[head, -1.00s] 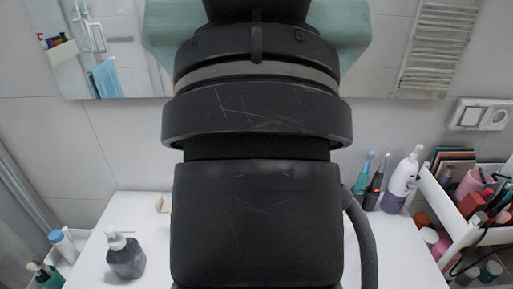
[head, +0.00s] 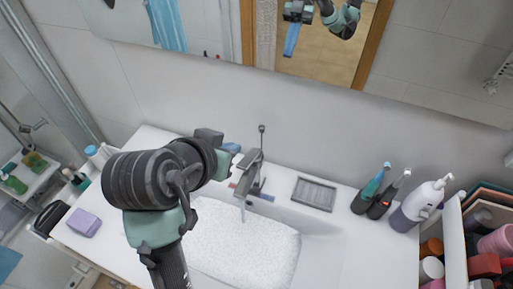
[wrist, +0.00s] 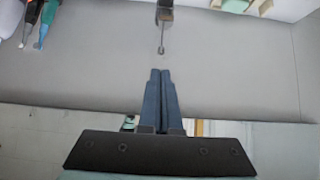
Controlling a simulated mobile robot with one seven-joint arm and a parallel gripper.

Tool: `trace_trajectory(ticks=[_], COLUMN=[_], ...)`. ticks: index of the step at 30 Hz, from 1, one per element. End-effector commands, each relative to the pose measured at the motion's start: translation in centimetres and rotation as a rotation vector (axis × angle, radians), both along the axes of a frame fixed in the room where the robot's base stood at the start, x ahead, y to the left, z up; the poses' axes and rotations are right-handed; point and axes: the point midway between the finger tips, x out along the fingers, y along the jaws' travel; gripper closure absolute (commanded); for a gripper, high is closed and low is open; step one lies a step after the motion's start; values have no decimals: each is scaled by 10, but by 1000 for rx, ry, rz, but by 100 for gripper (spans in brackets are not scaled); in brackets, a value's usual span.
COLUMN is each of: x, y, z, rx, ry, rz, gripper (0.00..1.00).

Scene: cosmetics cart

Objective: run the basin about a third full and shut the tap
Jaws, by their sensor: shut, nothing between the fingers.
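The grey tap (head: 250,175) stands at the back edge of the white basin (head: 318,245). A thin upright rod with a small knob (head: 262,130) shows at the tap; it also shows in the wrist view (wrist: 162,48). A thin stream (head: 242,213) falls from the spout. A white, rippled surface (head: 245,248) covers much of the basin floor; its depth is hard to judge. My gripper (head: 236,148) is just left of the tap, partly hidden by my arm. In the wrist view, its blue fingers (wrist: 162,72) are shut and empty, apart from the knob.
A grey soap dish (head: 314,194) lies right of the tap. Two electric toothbrushes (head: 372,190) and a pump bottle (head: 418,207) stand farther right, beside a white cart (head: 455,245) of cosmetics. A purple block (head: 83,222) lies at the left. The mirror wall rises behind.

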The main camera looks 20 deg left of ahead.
Motion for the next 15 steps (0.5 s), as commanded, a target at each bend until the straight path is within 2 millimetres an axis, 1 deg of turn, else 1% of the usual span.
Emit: trace_trajectory(ticks=[15], x=[70], y=[-3], z=[-60], rx=[1], ry=[0], rz=[1], gripper=[100])
